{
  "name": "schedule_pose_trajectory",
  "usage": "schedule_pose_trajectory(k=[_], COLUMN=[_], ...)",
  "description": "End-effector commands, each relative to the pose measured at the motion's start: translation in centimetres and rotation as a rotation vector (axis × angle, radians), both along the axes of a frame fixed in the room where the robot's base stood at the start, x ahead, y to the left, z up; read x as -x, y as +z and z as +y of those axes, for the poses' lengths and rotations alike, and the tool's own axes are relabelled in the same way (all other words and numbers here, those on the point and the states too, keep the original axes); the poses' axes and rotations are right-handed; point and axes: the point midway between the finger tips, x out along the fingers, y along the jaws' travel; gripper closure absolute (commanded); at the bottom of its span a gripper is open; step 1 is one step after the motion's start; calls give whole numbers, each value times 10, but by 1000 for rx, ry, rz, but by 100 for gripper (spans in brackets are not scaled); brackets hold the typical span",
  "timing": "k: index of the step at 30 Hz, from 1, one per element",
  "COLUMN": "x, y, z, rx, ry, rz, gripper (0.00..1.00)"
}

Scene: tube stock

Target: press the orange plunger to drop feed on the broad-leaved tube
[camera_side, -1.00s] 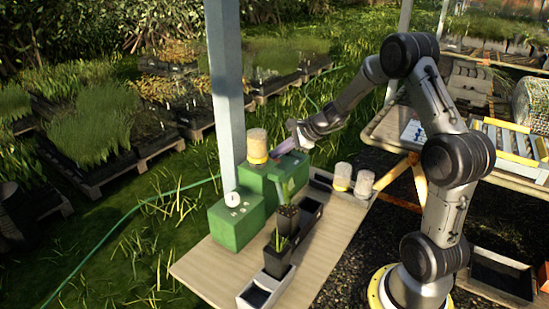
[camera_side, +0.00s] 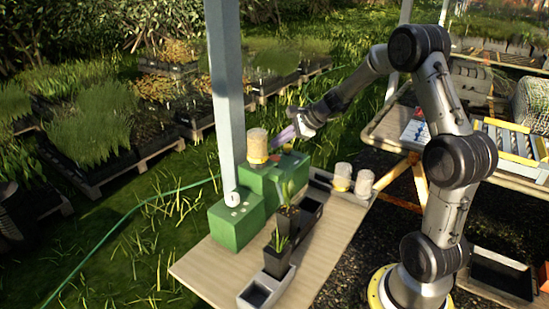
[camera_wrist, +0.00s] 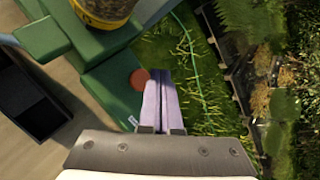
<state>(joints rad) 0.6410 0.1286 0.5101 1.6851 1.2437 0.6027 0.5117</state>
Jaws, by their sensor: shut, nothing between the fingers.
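The orange plunger (camera_side: 287,147) sits on top of the green feeder (camera_side: 262,178); it also shows as an orange disc in the wrist view (camera_wrist: 139,78). My gripper (camera_side: 279,139) has its purple fingers shut together and empty, just above the plunger; in the wrist view the fingertips (camera_wrist: 158,74) lie just right of it. Two black tubes with plants stand in the tray in front of the feeder. The rear tube (camera_side: 286,220) has tall upright leaves and the front tube (camera_side: 277,262) shorter ones. I cannot tell for certain which is broad-leaved, or whether feed lies on either.
A yellow-based feed jar (camera_side: 257,143) stands on the feeder, left of my fingers. A lower green box (camera_side: 237,227) with a white dial adjoins it. Two more jars (camera_side: 342,172) stand to the right. A grey post (camera_side: 228,100) rises behind; the table's front left (camera_side: 215,272) is clear.

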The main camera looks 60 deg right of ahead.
Motion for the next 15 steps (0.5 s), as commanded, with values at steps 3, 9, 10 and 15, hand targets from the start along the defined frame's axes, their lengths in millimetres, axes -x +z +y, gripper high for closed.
schedule_pose_trajectory(k=[3,9,10,15], x=[0,0,0,0], y=[12,29,30,34], z=[0,0,0,0], rx=[2,1,1,1], ry=[0,0,-1,-1], rz=[-2,-2,-2,1], gripper=[100,100,100,100])
